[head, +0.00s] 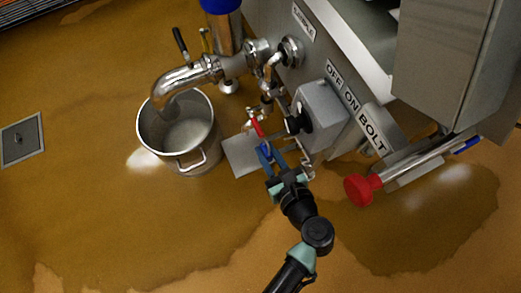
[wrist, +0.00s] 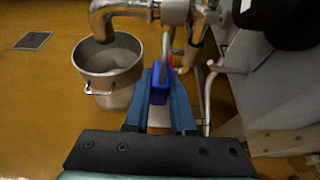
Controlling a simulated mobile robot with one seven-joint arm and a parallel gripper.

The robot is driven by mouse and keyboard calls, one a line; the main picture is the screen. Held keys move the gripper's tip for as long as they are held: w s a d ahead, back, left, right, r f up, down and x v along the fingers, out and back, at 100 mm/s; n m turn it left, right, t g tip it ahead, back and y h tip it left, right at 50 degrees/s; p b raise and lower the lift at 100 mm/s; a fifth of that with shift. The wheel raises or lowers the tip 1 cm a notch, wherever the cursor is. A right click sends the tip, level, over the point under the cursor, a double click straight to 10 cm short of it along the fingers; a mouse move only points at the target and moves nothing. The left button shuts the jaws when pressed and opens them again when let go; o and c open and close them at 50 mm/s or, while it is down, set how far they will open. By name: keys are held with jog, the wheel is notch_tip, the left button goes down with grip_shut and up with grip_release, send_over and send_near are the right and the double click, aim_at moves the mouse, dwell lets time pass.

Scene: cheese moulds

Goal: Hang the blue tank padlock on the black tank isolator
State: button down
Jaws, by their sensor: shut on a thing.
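My gripper (head: 270,158) has blue fingers and reaches up from below, in front of the grey isolator box. In the wrist view its fingers (wrist: 168,92) are shut on the blue padlock (wrist: 159,86). In the head view the padlock blends with the blue fingers, and its shackle cannot be made out. The black isolator (head: 298,121) is on the left face of the grey box (head: 322,112), just up and right of the fingertips. The padlock appears apart from it. A large dark shape (wrist: 287,20) fills the wrist view's upper right.
A red piece (head: 257,128) stands just beyond my fingertips. A steel bucket (head: 181,135) stands left under a curved steel spout (head: 183,80). Thin pipes are close by the box. A red knob (head: 358,190) with a bar juts out at right. The wet floor at left is open.

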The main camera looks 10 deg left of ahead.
jog(key=w+d+f+b, duration=0.1)
jog(key=w+d+b, duration=0.2)
jog(key=d, duration=0.2)
jog(key=shift+w+d+f, duration=0.15)
jog(key=shift+w+d, duration=0.05)
jog(key=shift+w, duration=0.2)
dwell(0.3)
jog(key=shift+f, duration=0.1)
jog(key=shift+d+f, duration=0.15)
jog(key=shift+d, duration=0.15)
dwell(0.3)
jog(key=c, duration=0.7)
grip_release()
jog(key=shift+a+p+v, duration=0.1)
jog(key=shift+p+v, duration=1.3)
jog(key=shift+v, duration=1.8)
jog(key=shift+a+p+v, duration=0.15)
jog(key=shift+p+v, duration=1.2)
jog(key=shift+v, duration=1.85)
